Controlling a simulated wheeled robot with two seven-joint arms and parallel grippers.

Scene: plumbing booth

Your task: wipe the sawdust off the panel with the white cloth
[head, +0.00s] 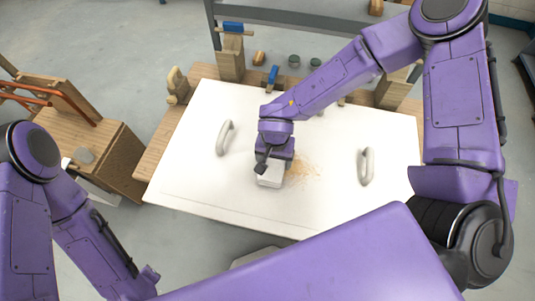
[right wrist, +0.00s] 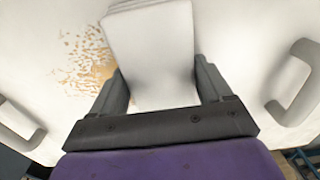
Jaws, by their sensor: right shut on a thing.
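The white panel (head: 205,120) lies across the wooden bench with a grey handle near each side. My right gripper (head: 270,168) is over the middle of the panel, shut on the folded white cloth (head: 270,181). In the right wrist view the cloth (right wrist: 152,45) sits between the two dark fingers of the gripper (right wrist: 160,85). Tan sawdust (head: 303,168) is scattered on the panel just right of the cloth. In the right wrist view the sawdust (right wrist: 88,62) is left of the cloth. I cannot tell whether the cloth touches the panel. My left gripper is not visible.
The left handle (head: 224,137) and right handle (head: 366,166) stand up from the panel on either side of the gripper. Wooden blocks (head: 230,60) and blue-handled tools line the bench's back edge. A wooden cabinet (head: 90,145) stands at the left.

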